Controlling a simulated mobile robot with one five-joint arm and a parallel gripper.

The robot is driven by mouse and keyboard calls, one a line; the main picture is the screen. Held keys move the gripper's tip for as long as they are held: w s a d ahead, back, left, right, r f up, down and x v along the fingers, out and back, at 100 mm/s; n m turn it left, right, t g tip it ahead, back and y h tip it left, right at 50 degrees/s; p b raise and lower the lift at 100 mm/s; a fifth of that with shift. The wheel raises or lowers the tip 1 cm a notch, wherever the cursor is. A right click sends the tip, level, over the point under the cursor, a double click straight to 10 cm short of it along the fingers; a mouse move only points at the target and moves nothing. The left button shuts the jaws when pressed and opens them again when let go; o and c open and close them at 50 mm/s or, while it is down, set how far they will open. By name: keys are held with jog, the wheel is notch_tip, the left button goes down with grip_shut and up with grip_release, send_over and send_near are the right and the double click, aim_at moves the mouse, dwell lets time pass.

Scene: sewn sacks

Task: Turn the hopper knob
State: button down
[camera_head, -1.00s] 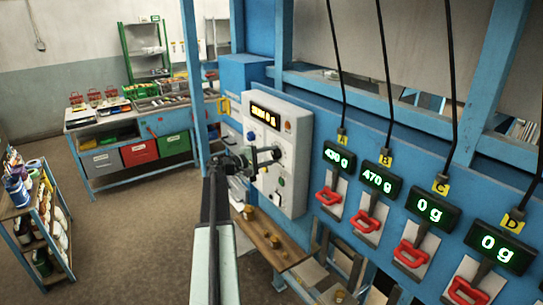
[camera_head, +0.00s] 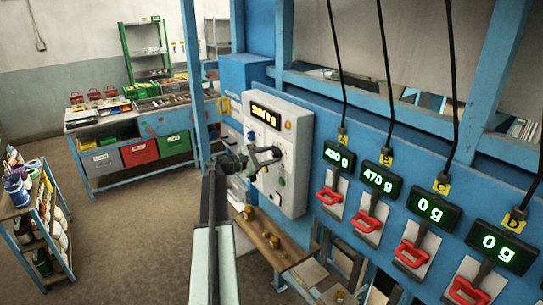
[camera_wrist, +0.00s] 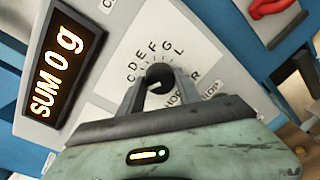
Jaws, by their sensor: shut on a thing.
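The hopper knob (camera_wrist: 160,73) is a dark round knob on a white dial plate (camera_wrist: 205,50) lettered around it. Letters such as C, D, E, F, G and L show above the knob; some lower ones are partly covered by my gripper. I cannot tell which letter the knob points at. My gripper (camera_wrist: 161,84) is shut on the knob, with one finger on each side. In the head view my gripper (camera_head: 277,156) reaches the front of the grey control box (camera_head: 297,178), and the knob is hidden there.
An orange display (camera_wrist: 55,65) on the box reads SUM 0 g. To the right, several green scale displays (camera_head: 379,179) hang above red handles (camera_head: 367,222); two read 0 g. A small wooden shelf (camera_head: 272,241) is below the box. Open floor (camera_head: 130,235) lies left.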

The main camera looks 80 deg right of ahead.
jog(key=shift+f, duration=0.1)
dwell(0.3)
jog(key=c, duration=0.8)
grip_release()
jog(key=shift+c, duration=0.2)
jog(key=v, duration=0.7)
jog(key=shift+w+a, duration=0.25)
jog(key=shift+a, duration=0.05)
